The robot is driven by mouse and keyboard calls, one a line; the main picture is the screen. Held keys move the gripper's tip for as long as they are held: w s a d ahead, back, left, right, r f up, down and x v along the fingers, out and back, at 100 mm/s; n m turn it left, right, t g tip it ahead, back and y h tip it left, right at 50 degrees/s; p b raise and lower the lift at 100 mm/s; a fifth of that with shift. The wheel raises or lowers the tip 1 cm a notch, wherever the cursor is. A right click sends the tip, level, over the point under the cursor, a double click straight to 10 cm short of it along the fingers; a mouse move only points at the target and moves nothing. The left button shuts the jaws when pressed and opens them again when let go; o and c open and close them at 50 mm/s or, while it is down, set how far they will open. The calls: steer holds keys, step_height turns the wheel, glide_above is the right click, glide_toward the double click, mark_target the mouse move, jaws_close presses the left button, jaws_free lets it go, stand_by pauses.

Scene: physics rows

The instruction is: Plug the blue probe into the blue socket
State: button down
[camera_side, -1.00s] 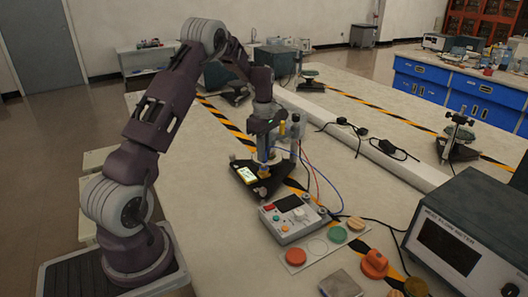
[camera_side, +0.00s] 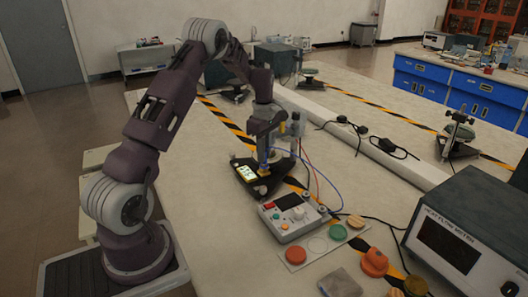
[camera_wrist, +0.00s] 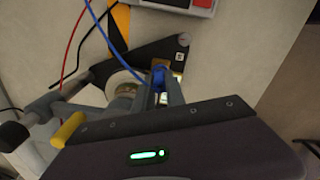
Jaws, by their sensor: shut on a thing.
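My gripper (camera_side: 264,165) points down over a black-based stand and is shut on the blue probe (camera_wrist: 159,77). In the wrist view the probe sits between the two grey fingertips (camera_wrist: 162,94), with a blue cable running up from it. In the side view the blue cable (camera_side: 318,166) arcs from the gripper area toward the grey control box (camera_side: 287,224). The blue socket is not clearly visible; the fingers hide the probe's tip, so I cannot tell whether it is in a socket.
A red cable (camera_wrist: 72,42) runs close by. Coloured discs (camera_side: 338,232) lie in front, and a flow meter (camera_side: 463,237) stands at right.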

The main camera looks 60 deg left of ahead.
steer(key=shift+f, duration=0.5)
stand_by(0.3)
steer(key=c, duration=1.1)
jaws_free()
steer(key=shift+o, duration=0.2)
steer(key=shift+r, duration=3.8)
